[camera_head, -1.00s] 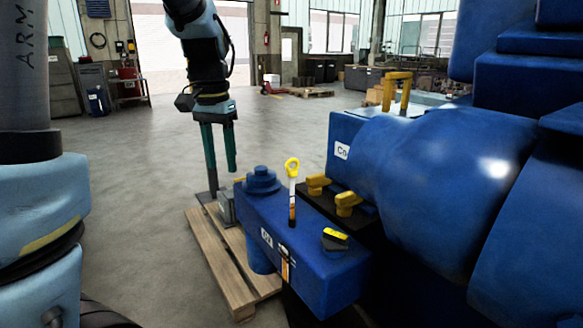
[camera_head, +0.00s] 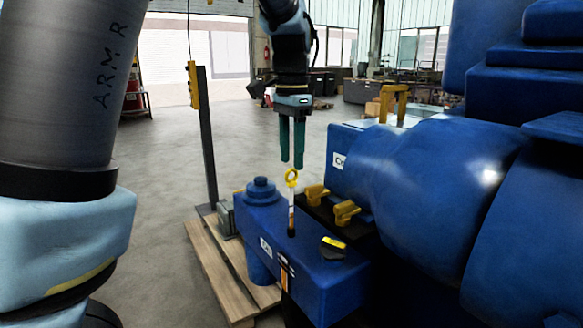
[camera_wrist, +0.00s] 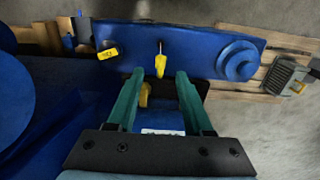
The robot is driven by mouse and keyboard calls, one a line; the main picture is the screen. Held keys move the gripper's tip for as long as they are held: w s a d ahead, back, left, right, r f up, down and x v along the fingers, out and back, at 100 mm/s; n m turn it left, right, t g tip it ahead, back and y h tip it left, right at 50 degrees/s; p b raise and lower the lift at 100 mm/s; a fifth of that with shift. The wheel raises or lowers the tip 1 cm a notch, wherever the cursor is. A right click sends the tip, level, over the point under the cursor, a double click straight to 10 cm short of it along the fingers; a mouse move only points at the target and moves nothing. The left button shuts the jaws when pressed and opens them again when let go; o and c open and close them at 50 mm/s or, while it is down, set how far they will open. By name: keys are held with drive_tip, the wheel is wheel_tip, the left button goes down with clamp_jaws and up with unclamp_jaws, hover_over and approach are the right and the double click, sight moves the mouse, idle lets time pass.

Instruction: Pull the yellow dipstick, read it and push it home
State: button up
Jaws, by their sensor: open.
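The yellow dipstick (camera_head: 291,177) stands upright in the blue engine housing (camera_head: 318,268). Its ring handle is on top, and a pale shaft with a dark, brownish lower part shows above the housing. My gripper (camera_head: 292,164) is open and empty, pointing down, with its green fingertips just above and around the level of the ring in the head view. In the wrist view the yellow handle (camera_wrist: 160,66) lies beyond the fingertips, between their lines and apart from them. Whether a finger touches the ring in depth cannot be told.
A black cap with a yellow label (camera_head: 333,247) and yellow levers (camera_head: 346,212) sit close to the dipstick. A round blue cap (camera_head: 261,190) is at left. A wooden pallet (camera_head: 222,266) and a post with a hanging yellow control (camera_head: 194,86) stand beside the housing.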

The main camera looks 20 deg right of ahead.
sight(291, 168)
drive_tip(key=shift+f+p, duration=0.3)
drive_tip(key=shift+f, duration=1.75)
drive_tip(key=shift+c, duration=0.2)
clamp_jaws()
